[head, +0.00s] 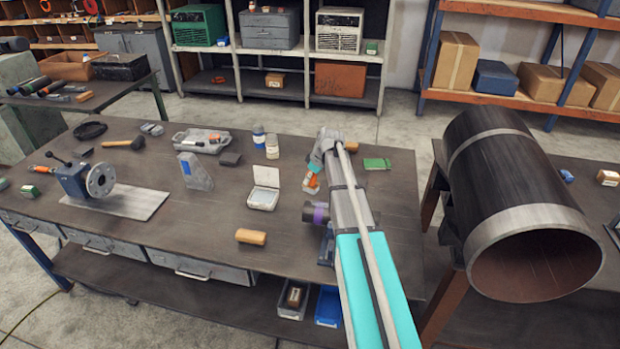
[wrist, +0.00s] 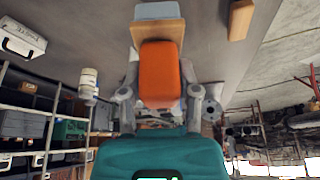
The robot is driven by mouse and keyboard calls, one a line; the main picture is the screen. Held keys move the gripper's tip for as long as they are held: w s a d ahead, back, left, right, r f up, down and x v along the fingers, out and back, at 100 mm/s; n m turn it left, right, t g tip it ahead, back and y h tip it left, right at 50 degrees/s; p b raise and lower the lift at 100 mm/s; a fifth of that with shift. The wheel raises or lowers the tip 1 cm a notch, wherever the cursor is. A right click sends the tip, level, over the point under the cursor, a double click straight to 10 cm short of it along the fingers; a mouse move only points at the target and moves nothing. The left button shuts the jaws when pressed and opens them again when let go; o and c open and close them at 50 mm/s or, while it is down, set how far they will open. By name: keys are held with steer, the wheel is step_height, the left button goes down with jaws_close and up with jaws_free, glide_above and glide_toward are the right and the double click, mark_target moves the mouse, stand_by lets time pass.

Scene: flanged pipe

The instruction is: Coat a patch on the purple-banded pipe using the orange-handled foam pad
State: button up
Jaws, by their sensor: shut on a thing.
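The orange-handled foam pad shows large in the wrist view, with its orange handle (wrist: 160,72), a wooden backing board (wrist: 158,34) and a grey-blue pad face (wrist: 158,10) pointing away from me. My gripper (wrist: 161,100) is shut on the handle, one finger on each side. In the head view the pad (head: 311,181) is held above the table, beyond the purple-banded pipe and apart from it. The pipe's purple band (head: 319,214) and dark left end (head: 307,212) show. My arm hides the rest of the pipe and much of my gripper.
An open white case (head: 263,196) and a wooden block (head: 251,237) lie left of the pipe. Two jars (head: 271,148) stand farther back. A large dark pipe (head: 519,190) is to the right.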

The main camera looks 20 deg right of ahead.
steer(key=shift+r+p, duration=1.1)
steer(key=shift+r, duration=0.25)
steer(key=shift+s+f, duration=0.1)
steer(key=shift+s, duration=0.05)
